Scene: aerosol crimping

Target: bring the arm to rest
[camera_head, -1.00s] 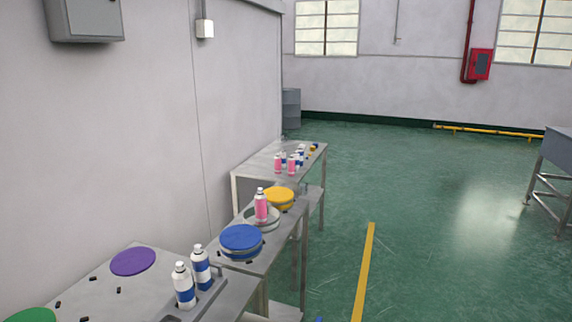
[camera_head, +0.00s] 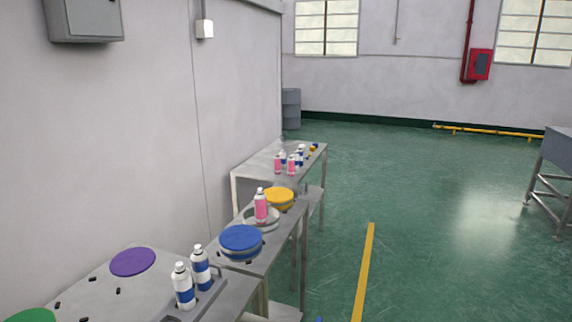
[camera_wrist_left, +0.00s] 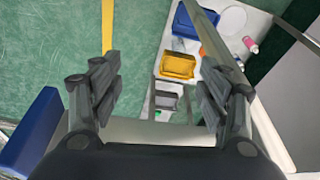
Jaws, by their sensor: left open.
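My left gripper (camera_wrist_left: 158,90) shows in the left wrist view with its two fingers spread wide apart and nothing between them. It is open and empty, above the floor and a table edge. Neither gripper shows in the head view, and my right gripper is in no view. In the head view two white and blue aerosol cans (camera_head: 184,286) (camera_head: 201,267) stand upright in a grey tray (camera_head: 212,291) on the near table. A pink can (camera_head: 261,206) stands on a round plate on the middle table.
A purple disc (camera_head: 133,262), a green disc (camera_head: 32,315), a blue round lid (camera_head: 240,238) and a yellow one (camera_head: 279,195) lie along the tables by the wall. Several cans stand on the far table (camera_head: 263,158). In the wrist view are yellow (camera_wrist_left: 178,66) and blue (camera_wrist_left: 186,22) bins. The green floor is open.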

